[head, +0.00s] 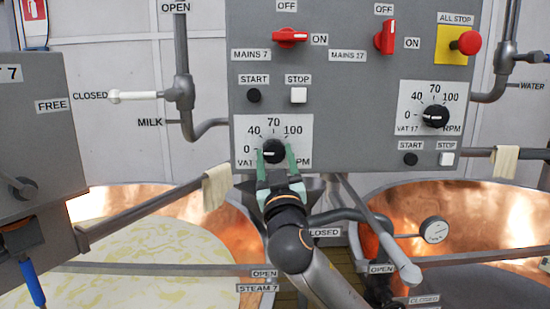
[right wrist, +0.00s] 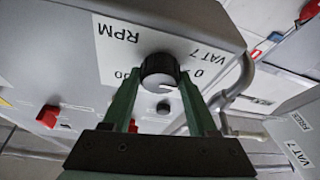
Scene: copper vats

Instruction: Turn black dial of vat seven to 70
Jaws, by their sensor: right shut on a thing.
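The black dial of vat seven (head: 273,151) is on a white scale plate (head: 301,157) marked 0, 40, 70, 100, low on the grey control panel. Its white pointer line points left, near 0. My right gripper (head: 274,157) reaches up from below, its green fingers on either side of the dial and shut on it. The right wrist view shows the same dial (right wrist: 160,74) between the two fingertips (right wrist: 160,90), with part of the scale hidden. My left gripper is not in view.
Just above the dial are a black start button (head: 254,96) and a white stop button (head: 298,96). The vat 17 dial (head: 436,116) and red all stop button (head: 469,42) are to the right. Copper vats (head: 190,200) and rails (head: 150,213) lie below. A grey box (head: 38,130) stands left.

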